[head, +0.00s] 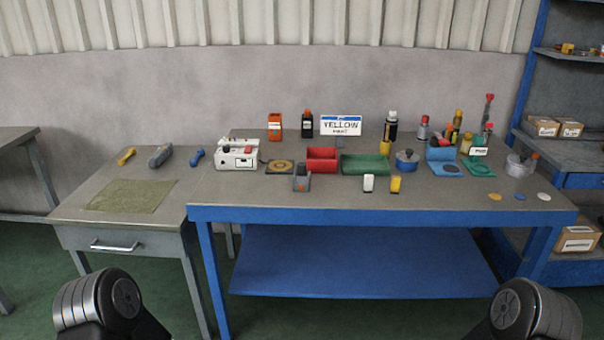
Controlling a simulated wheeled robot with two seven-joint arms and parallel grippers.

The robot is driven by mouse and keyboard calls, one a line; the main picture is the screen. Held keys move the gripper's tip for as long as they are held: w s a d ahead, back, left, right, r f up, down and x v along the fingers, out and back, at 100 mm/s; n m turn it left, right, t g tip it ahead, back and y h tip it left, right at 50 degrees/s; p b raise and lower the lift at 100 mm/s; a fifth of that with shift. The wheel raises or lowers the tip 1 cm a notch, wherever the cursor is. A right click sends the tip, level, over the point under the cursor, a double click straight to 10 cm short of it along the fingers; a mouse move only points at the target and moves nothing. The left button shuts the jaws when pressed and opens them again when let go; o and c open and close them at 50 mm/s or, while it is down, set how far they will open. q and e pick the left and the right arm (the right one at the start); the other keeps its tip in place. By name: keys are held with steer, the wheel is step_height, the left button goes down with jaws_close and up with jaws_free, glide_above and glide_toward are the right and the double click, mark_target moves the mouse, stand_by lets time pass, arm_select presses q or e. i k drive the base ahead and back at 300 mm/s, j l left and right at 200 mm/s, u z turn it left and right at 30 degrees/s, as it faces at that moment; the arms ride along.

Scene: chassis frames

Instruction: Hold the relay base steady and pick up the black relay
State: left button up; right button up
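Neither of my grippers is in view. Only dark rounded parts of my arms show at the bottom left and bottom right, well short of the bench.
Red (322,159) and green (365,164) bins stand behind the holder. A white device (236,155) is to its left. White (368,183) and yellow (396,184) blocks stand to its right. A sign reads YELLOW (341,125). The front strip of the bench is mostly clear.

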mark_target(301, 166)
steer(key=i+j+z, duration=0.15)
steer(key=i+j, duration=0.15)
steer(key=i+j+z, duration=0.15)
steer(key=j, duration=0.25)
steer(key=i+j+z, duration=0.15)
steer(key=i+j, duration=0.2)
steer(key=i+j+z, duration=0.15)
steer(key=j, duration=0.35)
steer(key=i, duration=0.05)
